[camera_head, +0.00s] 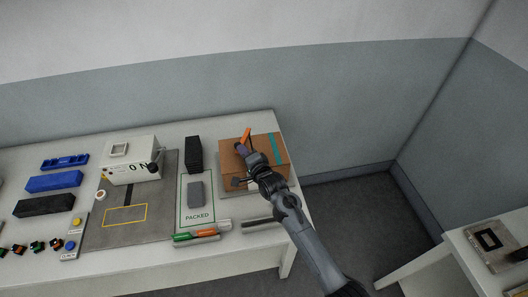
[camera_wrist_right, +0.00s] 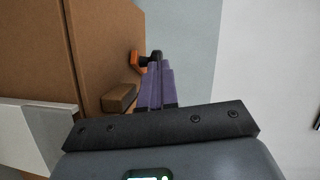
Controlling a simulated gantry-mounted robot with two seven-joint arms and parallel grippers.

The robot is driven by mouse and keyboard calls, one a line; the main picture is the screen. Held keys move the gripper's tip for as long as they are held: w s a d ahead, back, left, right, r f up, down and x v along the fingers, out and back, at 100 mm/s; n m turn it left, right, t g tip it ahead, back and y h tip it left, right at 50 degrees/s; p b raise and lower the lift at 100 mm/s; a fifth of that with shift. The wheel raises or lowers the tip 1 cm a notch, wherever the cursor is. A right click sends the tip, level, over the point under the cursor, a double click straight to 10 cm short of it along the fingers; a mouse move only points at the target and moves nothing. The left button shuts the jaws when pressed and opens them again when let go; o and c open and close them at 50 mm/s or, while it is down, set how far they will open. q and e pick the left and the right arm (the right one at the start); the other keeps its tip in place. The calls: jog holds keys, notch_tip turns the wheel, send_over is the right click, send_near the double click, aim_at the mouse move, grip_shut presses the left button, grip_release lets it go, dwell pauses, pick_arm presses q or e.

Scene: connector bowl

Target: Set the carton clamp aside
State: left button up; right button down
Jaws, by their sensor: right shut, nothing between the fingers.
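The cardboard carton (camera_head: 272,149) with a teal stripe stands at the right end of the table. An orange part (camera_head: 246,135), which looks like the carton clamp, shows at the carton's top in the head view. In the right wrist view the clamp is orange and black (camera_wrist_right: 138,60), beside the carton (camera_wrist_right: 100,50). My right gripper (camera_head: 242,149) reaches over the carton, its purple fingers shut and empty. In the wrist view its fingertips (camera_wrist_right: 156,66) are close to the clamp; I cannot tell whether they touch it. My left gripper is not in view.
Left of the carton are a black stack (camera_head: 194,154) and a PACKED mat (camera_head: 196,215) with a grey block (camera_head: 196,193). A grey bar (camera_head: 258,220) lies near the table's right edge. A white ON machine (camera_head: 130,160) and blue trays (camera_head: 55,181) stand further left.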

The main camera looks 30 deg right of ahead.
jog(key=shift+s+d+r+p, duration=0.35)
jog(key=shift+p, duration=0.2)
jog(key=shift+s+d+r+p, duration=0.2)
jog(key=shift+s+d+p, duration=0.1)
jog(key=shift+s+p, duration=0.25)
jog(key=shift+s+d+r+p, duration=0.15)
jog(key=shift+s+d+p, duration=0.1)
jog(key=shift+s+p, duration=0.25)
jog(key=s, duration=0.3)
jog(key=shift+s+f, duration=0.2)
jog(key=shift+s, duration=0.1)
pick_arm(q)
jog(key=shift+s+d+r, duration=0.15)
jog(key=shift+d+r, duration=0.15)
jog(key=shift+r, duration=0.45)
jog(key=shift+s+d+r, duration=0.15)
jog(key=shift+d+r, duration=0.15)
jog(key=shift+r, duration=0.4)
pick_arm(e)
jog(key=s+a+r, duration=0.1)
jog(key=s+a, duration=0.1)
jog(key=s, duration=0.4)
jog(key=shift+s, duration=0.3)
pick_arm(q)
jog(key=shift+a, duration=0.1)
